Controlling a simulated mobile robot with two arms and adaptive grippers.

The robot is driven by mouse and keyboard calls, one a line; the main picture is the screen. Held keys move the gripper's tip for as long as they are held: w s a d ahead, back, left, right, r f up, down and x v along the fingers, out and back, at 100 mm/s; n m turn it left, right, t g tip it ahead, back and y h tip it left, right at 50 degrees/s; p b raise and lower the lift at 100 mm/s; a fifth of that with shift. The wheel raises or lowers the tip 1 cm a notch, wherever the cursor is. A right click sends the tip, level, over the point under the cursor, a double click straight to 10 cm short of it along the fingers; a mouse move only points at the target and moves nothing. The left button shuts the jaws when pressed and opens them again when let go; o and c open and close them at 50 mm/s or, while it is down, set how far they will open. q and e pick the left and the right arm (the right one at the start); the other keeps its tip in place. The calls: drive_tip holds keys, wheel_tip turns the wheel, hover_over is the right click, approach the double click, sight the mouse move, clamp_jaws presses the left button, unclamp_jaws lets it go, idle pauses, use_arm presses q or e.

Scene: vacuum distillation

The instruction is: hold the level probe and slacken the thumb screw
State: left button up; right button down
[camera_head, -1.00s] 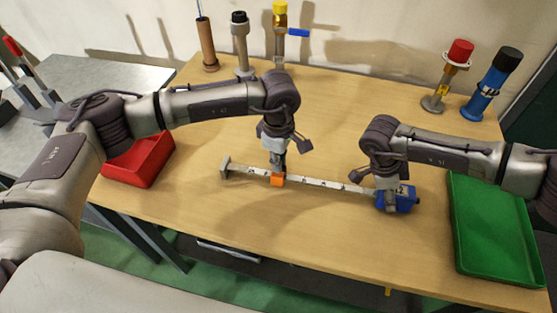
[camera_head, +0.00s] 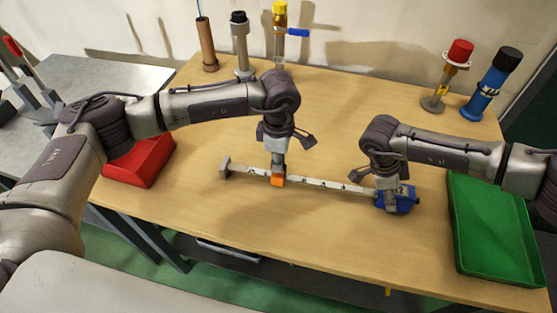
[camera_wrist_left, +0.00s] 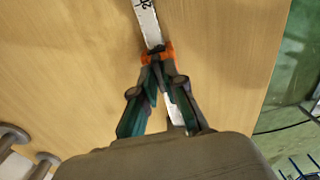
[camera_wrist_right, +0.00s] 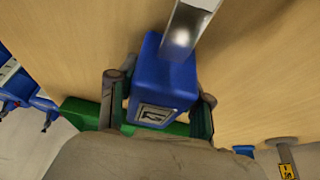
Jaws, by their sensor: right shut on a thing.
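The level probe is a long white marked strip (camera_head: 320,183) with a blue block (camera_head: 408,203) at its right end, lying across the table. An orange piece, apparently the thumb screw (camera_head: 278,181), sits on the strip left of its middle. My left gripper (camera_head: 278,174) is right at the orange piece, pointing down. In the left wrist view its fingertips (camera_wrist_left: 158,55) are close together over the orange piece; whether they grip it is unclear. My right gripper (camera_wrist_right: 160,95) is shut on the blue block, one finger on each side.
A red tray (camera_head: 140,165) stands at the left and a green tray (camera_head: 497,240) at the right. Upright tools line the back, among them a blue cylinder (camera_head: 490,88) and a red-capped one (camera_head: 445,78). The wood between is clear.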

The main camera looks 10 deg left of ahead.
use_arm(q)
drive_tip(key=o, duration=0.4)
wheel_tip(320, 180, up, 12)
idle(0.5)
use_arm(e)
drive_tip(key=shift+c, duration=2)
unclamp_jaws()
drive_tip(key=v, duration=1.2)
